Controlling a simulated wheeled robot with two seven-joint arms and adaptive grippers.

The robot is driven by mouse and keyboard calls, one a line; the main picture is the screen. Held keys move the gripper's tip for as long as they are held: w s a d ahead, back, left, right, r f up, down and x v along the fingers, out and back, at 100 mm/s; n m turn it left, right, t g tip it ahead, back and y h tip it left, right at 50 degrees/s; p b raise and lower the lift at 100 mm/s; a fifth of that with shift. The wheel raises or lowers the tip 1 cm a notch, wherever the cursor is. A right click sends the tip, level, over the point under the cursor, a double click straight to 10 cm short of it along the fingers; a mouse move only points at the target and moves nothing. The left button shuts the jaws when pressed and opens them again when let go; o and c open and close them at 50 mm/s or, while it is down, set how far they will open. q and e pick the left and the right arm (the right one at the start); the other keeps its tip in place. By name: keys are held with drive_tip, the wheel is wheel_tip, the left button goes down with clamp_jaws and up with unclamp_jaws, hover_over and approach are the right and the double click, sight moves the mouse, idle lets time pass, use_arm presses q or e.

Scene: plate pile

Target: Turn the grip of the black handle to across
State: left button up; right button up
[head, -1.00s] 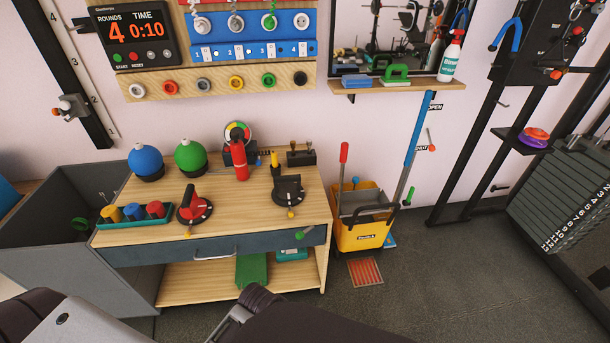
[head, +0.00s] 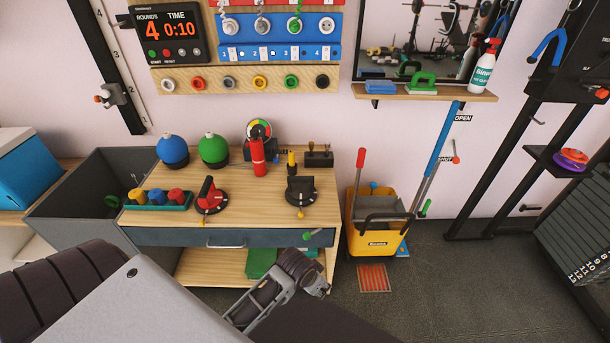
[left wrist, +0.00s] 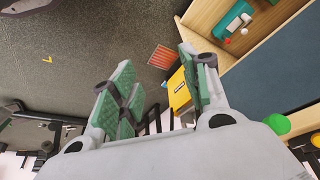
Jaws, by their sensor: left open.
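The black handle (head: 301,188) is a black rotary switch near the right side of the wooden cabinet top (head: 250,193), with a yellow-tipped pointer at its front. The exact angle of its grip is hard to tell in the head view. My left gripper (head: 312,279) is in front of the cabinet, low and short of the black handle, touching nothing that I can see. In the left wrist view its green-padded fingers (left wrist: 157,62) are apart with nothing between them. The black handle does not clearly show there. My right gripper is not in view.
A red rotary handle (head: 210,195) stands left of the black one. A red cylinder (head: 257,157) and a yellow-and-black post (head: 291,163) stand behind. A green knob (head: 307,236) sticks out at the drawer front. A yellow bucket (head: 379,238) stands right of the cabinet.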

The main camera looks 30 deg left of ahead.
use_arm(q)
drive_tip(key=w+a+r+t+y+p, duration=0.1)
drive_tip(key=w+a+r+p, duration=0.25)
drive_tip(key=w+r, duration=0.6)
drive_tip(key=w+a+r+t+p, duration=0.25)
drive_tip(key=w+r+p, duration=0.35)
drive_tip(key=r, duration=0.6)
drive_tip(key=w+a+r+t+y+p, duration=0.1)
drive_tip(key=w+a+r+p, duration=0.25)
drive_tip(key=w+r, duration=0.7)
drive_tip(key=w+a+r+g+p, duration=0.2)
drive_tip(key=w+a+r+p, duration=0.15)
drive_tip(key=a, duration=0.35)
drive_tip(key=s+a+f+m+g, duration=0.3)
drive_tip(key=s+f+m, duration=0.3)
drive_tip(key=m, duration=0.3)
drive_tip(key=shift+a+f+g, duration=0.2)
drive_tip(key=shift+f+g, duration=0.35)
drive_tip(key=shift+g, duration=0.3)
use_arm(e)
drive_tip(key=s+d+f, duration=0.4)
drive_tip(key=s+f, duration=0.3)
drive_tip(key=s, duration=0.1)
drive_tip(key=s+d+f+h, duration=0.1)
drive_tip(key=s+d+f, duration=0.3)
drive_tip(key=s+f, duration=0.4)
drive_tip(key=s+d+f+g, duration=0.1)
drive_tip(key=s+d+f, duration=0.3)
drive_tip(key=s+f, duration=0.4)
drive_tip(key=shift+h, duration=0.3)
